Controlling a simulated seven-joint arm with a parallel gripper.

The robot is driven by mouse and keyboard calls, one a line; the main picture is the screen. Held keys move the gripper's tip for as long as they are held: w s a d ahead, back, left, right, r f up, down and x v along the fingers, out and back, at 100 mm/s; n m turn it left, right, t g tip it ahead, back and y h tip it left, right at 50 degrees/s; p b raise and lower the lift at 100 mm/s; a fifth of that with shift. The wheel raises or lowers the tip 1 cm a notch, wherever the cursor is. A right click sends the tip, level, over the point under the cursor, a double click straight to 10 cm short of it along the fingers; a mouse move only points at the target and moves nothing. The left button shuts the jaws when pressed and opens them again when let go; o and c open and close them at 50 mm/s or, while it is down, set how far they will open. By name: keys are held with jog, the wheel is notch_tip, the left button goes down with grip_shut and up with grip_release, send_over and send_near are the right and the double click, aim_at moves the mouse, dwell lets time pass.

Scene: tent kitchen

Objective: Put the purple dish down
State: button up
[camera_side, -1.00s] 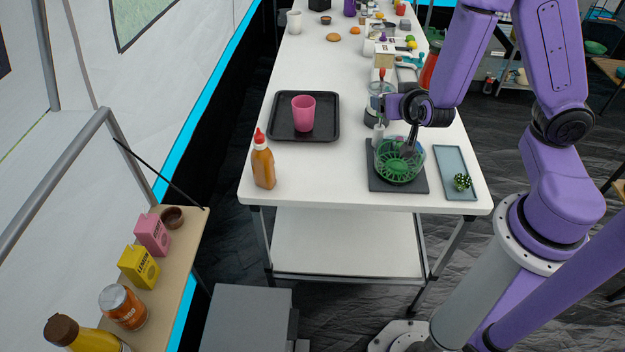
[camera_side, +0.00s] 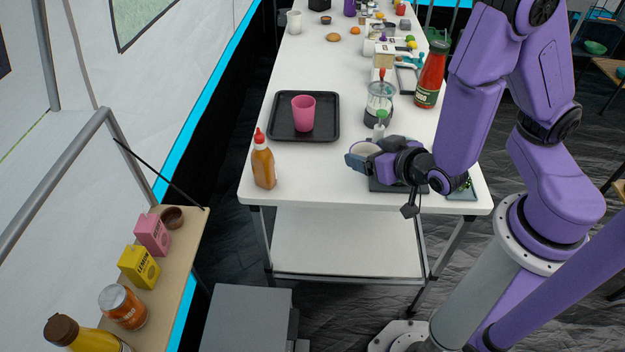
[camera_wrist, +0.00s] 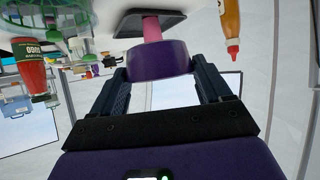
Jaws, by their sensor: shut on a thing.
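My gripper (camera_side: 377,161) is shut on the purple dish (camera_wrist: 160,61). In the wrist view the dish sits between both fingers, its curved purple side toward the camera. In the side view the dish (camera_side: 361,155) shows a pale inside and looks tilted, at the left end of my gripper. It is held above the near right part of the white table (camera_side: 320,184). I cannot tell the exact height of the dish over the table.
A black tray (camera_side: 283,124) with a pink cup (camera_side: 303,113) stands to the left. An orange sauce bottle (camera_side: 263,162) is near the left edge. A red bottle (camera_side: 430,77) and a glass jar (camera_side: 379,101) stand behind my gripper. The table's front middle is clear.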

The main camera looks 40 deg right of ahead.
jog(key=shift+w+f, duration=0.15)
jog(key=shift+f, duration=0.45)
jog(key=shift+w+a+f, duration=0.95)
jog(key=shift+w+f, duration=1.05)
jog(key=shift+w, duration=2.3)
send_over(315, 183)
jog(key=f, duration=0.5)
jog(key=shift+s+f, duration=0.1)
jog(key=shift+s, duration=0.25)
jog(key=shift+w+f, duration=0.1)
jog(key=shift+f, duration=0.05)
jog(key=shift+w+f, duration=0.2)
jog(key=shift+f, duration=1.5)
jog(key=shift+f, duration=0.15)
jog(key=o, duration=1)
